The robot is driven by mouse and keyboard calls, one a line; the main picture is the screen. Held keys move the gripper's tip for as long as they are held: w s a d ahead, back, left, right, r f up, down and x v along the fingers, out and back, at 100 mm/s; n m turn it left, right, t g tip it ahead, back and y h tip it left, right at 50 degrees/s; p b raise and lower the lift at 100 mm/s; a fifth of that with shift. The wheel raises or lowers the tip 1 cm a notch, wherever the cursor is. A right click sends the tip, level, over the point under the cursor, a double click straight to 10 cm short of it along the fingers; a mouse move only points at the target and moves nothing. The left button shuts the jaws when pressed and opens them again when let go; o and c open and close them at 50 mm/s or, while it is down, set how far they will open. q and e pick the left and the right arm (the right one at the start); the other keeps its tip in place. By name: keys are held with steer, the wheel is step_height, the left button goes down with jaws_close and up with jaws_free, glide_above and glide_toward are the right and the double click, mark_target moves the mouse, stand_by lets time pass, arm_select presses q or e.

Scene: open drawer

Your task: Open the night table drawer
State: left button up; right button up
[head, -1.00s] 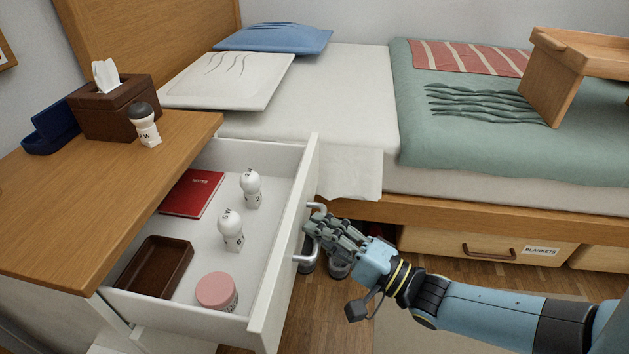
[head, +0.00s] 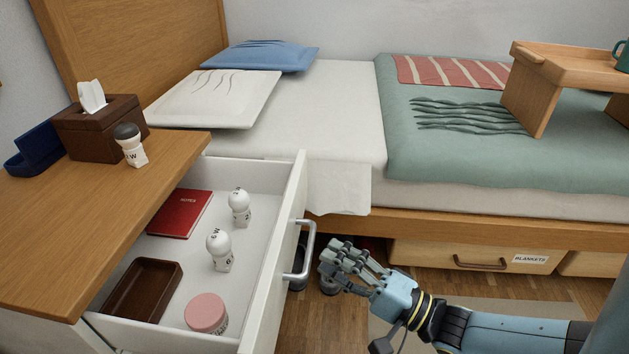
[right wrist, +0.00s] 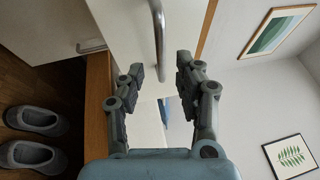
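The night table (head: 95,215) stands at the left, and its white drawer (head: 262,290) is pulled well out. The drawer's metal bar handle (head: 307,255) is on its front face. My right gripper (head: 335,257) is just right of the handle, apart from it. In the right wrist view, the handle (right wrist: 158,40) lies ahead of the spread fingers (right wrist: 158,75), with nothing between them. My left gripper is not in view.
The drawer holds a red notebook (head: 181,213), two white bulbs, a brown tray (head: 172,290) and a pink-lidded jar (head: 206,314). A tissue box (head: 98,128) stands on top. The bed (head: 330,110) is behind. Grey slippers (right wrist: 35,120) lie on the floor.

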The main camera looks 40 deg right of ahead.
steer(key=v, duration=0.7)
stand_by(0.3)
